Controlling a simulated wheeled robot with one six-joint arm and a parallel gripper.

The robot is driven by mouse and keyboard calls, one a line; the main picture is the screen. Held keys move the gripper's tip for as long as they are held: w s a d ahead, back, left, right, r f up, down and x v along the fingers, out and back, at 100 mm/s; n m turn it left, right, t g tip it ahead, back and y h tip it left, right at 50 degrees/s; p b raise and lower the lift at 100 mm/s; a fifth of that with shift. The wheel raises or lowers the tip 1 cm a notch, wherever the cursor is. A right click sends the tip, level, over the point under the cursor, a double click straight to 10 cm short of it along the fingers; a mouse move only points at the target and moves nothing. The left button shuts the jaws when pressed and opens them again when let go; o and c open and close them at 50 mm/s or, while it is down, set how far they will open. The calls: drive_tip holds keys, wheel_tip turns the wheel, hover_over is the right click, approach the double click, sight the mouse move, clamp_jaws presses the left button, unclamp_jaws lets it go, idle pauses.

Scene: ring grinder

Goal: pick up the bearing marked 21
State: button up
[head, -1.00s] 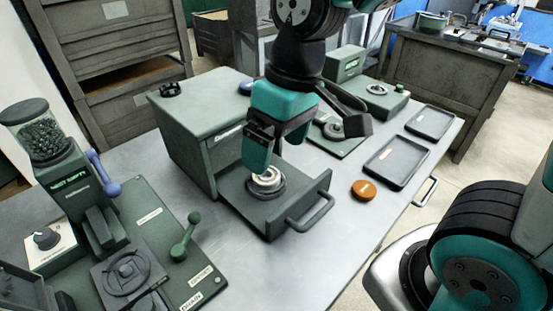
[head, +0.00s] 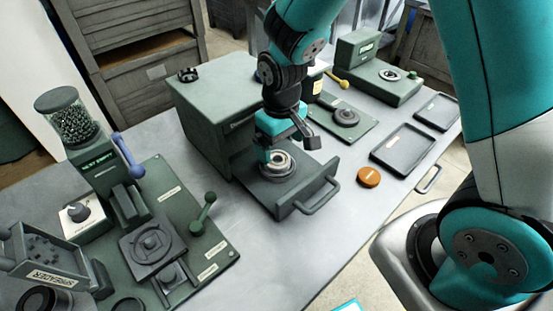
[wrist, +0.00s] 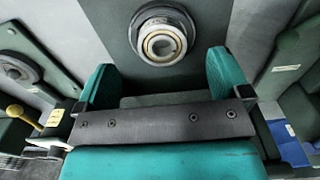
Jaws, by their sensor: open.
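A silvery ring bearing (head: 279,161) sits on a dark round seat in the pulled-out drawer (head: 318,188) of the green box (head: 215,95). No number is legible on it. In the wrist view the bearing (wrist: 163,43) lies beyond the fingertips, roughly midway between them, its dark centre showing. My gripper (head: 272,150) is low over the drawer, close to the bearing. In the wrist view its two teal fingers (wrist: 163,75) stand wide apart with nothing between them. Contact between fingers and bearing does not show.
The drawer's front wall and handle (head: 318,196) stand near my gripper. An orange disc (head: 369,177) and dark trays (head: 404,150) lie to the right. A green machine with a ball hopper (head: 75,120) stands at left. Bare table lies in front of the drawer.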

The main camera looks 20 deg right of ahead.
sight(279, 157)
drive_tip(key=shift+w+a+f+p, duration=0.15)
drive_tip(key=shift+f+p, duration=0.2)
drive_tip(key=shift+f, duration=1.05)
drive_tip(key=shift+w+d+f+p, duration=0.1)
drive_tip(key=shift+f+p, duration=0.25)
drive_tip(key=shift+f, duration=1)
drive_tip(key=c, duration=1.1)
drive_tip(key=shift+c, duration=0.2)
drive_tip(key=shift+r, duration=0.2)
